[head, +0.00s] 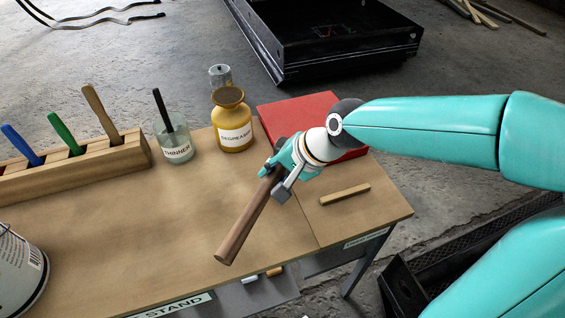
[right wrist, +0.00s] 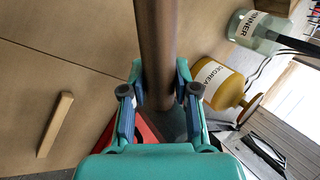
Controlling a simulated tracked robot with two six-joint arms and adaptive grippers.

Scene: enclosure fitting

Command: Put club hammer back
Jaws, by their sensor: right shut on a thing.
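The club hammer's brown wooden handle (head: 248,217) slants down and left from my right gripper (head: 277,178) in the head view. My right gripper is shut on the handle, above the right part of the workbench. In the right wrist view the handle (right wrist: 155,45) runs from the top edge down between the two fingers (right wrist: 158,95). A dark grey part past the fingers looks like the hammer head (right wrist: 172,124), mostly hidden by the gripper. Whether the hammer touches the bench is unclear. My left gripper is not in view.
A red panel (head: 298,111) lies on the workbench (head: 178,222) behind my gripper. A wooden stick (head: 345,195) lies at right. The degreaser bottle (head: 234,133), thinner jar (head: 175,145) and wooden tool block (head: 75,170) stand along the back. A white can (head: 18,270) is front left.

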